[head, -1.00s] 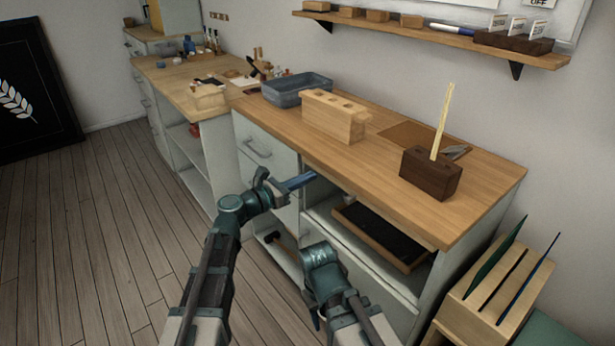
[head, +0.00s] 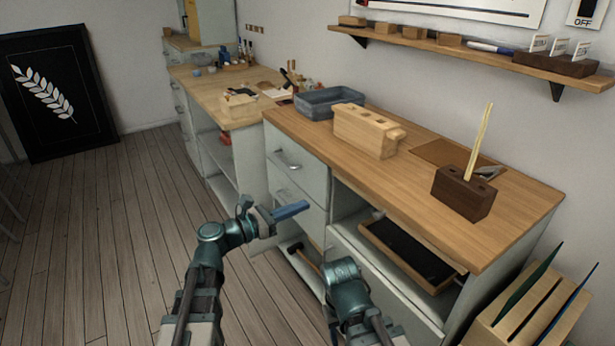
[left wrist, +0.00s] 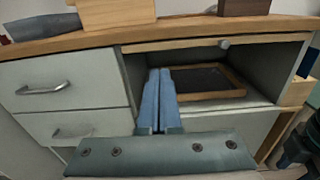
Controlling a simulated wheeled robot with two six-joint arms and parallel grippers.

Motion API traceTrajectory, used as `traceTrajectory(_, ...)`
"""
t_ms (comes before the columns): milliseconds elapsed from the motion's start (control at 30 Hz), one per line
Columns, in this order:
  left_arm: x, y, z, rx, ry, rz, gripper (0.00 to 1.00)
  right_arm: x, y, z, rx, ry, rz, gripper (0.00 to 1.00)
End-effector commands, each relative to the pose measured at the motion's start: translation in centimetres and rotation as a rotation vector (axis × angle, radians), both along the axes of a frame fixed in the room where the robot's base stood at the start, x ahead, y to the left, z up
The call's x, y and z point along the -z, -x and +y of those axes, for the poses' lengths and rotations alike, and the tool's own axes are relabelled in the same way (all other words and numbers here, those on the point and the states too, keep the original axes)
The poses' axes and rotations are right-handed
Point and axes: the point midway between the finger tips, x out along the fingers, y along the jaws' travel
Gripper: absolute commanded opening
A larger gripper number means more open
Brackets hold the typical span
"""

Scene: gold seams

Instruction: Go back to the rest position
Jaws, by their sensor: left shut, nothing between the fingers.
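My left gripper (head: 292,210) is shut and empty, with its blue fingers pressed together. It is held in the air in front of the workbench's drawer fronts, to the left of the open compartment. In the left wrist view the closed fingers (left wrist: 160,80) appear in front of that compartment. My right arm (head: 347,288) is folded low in front of the bench, and its gripper fingers do not show.
The wooden-topped bench (head: 420,190) carries a grey bin (head: 328,102), a pale wooden block with holes (head: 366,131) and a dark block (head: 462,194) holding light sticks. A black-lined tray (head: 410,254) sits in the open compartment. Floor (head: 90,240) at left is clear.

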Motion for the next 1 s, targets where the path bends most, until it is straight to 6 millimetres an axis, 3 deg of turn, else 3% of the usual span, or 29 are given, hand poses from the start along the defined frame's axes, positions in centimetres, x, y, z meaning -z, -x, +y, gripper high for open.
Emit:
traceTrajectory(167, 2.3, 1.1, -1.1, 0.048, -0.179, -0.074, 0.0, 0.0, 0.0, 0.0, 0.0, 0.0, 0.0, 0.49)
traceTrajectory(333, 9.2, 4.6, -2.1, 0.259, -0.684, -0.302, 0.0, 0.0, 0.0, 0.0, 0.0, 0.0, 0.0, 0.49)
traceTrajectory(467, 14.7, 7.7, -0.7, 0.528, -1.076, -0.494, 0.0, 0.0, 0.0, 0.0, 0.0, 0.0, 0.0, 0.49)
traceTrajectory(600, 18.8, 10.7, 2.4, 0.864, -1.393, -0.665, 0.0, 0.0, 0.0, 0.0, 0.0, 0.0, 0.0, 0.49)
traceTrajectory(733, 20.9, 12.8, 5.8, 1.166, -1.577, -0.775, 0.0, 0.0, 0.0, 0.0, 0.0, 0.0, 0.0, 0.49)
traceTrajectory(933, 21.9, 15.4, 10.7, 1.618, -1.723, -0.876, 0.0, 0.0, 0.0, 0.0, 0.0, 0.0, 0.0, 0.49)
traceTrajectory(1000, 22.0, 16.1, 8.6, 1.675, -1.703, -0.917, 0.0, 0.0, 0.0, 0.0, 0.0, 0.0, 0.0, 0.49)
